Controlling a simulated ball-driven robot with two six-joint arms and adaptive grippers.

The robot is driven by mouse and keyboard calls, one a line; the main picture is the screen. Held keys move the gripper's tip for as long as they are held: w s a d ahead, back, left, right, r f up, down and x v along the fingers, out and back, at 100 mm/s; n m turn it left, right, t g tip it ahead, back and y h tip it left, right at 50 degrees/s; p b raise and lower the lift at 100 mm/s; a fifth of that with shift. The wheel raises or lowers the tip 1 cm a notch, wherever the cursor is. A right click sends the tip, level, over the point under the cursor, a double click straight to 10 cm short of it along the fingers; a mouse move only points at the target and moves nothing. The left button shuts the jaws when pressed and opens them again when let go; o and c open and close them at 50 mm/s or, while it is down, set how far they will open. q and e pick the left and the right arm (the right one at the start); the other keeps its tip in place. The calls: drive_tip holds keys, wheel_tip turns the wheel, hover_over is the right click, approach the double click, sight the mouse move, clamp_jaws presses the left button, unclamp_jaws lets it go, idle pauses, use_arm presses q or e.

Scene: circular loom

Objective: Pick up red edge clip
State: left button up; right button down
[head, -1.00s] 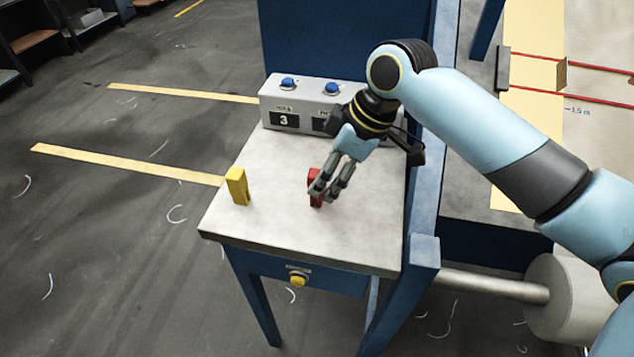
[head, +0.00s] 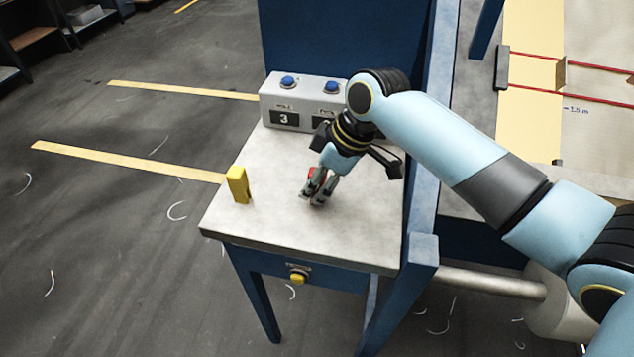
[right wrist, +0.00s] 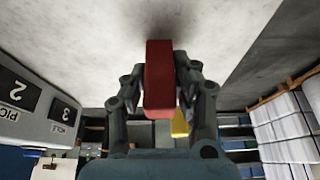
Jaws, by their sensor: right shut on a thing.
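The red edge clip (right wrist: 159,78) is between the two fingers of my right gripper (right wrist: 160,95) in the right wrist view. In the head view the right gripper (head: 318,190) is shut on the clip over the light table top, and its fingers hide most of the red (head: 313,175). I cannot tell whether the clip touches the table. My left gripper is not in view.
A yellow clip (head: 238,185) stands upright on the table top (head: 270,225) to the left. A grey button box (head: 292,103) with blue buttons stands at the back. A blue post (head: 425,190) borders the table's right side.

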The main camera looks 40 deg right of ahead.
drive_tip(key=shift+r, duration=0.55)
wheel_tip(320, 180, up, 2)
drive_tip(key=shift+r, duration=0.25)
drive_tip(key=s+d+r, duration=0.7)
drive_tip(key=d, duration=0.2)
drive_tip(key=shift+d+r+b, duration=0.2)
drive_tip(key=shift+d+b, duration=0.05)
drive_tip(key=shift+b, duration=0.2)
drive_tip(key=c, duration=1.6)
unclamp_jaws()
clamp_jaws()
